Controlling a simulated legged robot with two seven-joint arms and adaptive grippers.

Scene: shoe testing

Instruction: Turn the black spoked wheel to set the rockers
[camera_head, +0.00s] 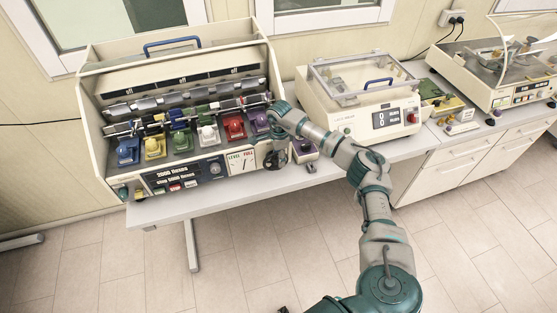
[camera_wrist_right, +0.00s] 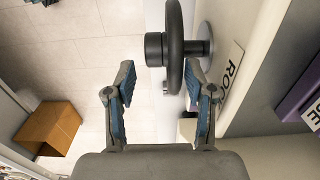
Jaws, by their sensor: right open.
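The black wheel (camera_wrist_right: 174,45) stands edge-on in the right wrist view, with a dark round knob sticking out to its left and a pale round plate on the machine wall behind it. In the head view the wheel (camera_head: 275,159) shows at the lower right corner of the cream shoe-testing machine (camera_head: 95,150), partly covered by my right arm. My right gripper (camera_wrist_right: 160,70) is open, with one finger on each side of the wheel's lower rim in the picture; I see no clear contact. In the head view its hand (camera_head: 280,143) is over the wheel. My left gripper is not in view.
Colored shoe pieces sit in a row on the machine, including a yellow one (camera_head: 154,147) and a red one (camera_head: 234,126). A clear-lidded device (camera_head: 345,107) stands to the right on the bench. A cardboard box (camera_wrist_right: 50,128) is on the floor. Floor in front is clear.

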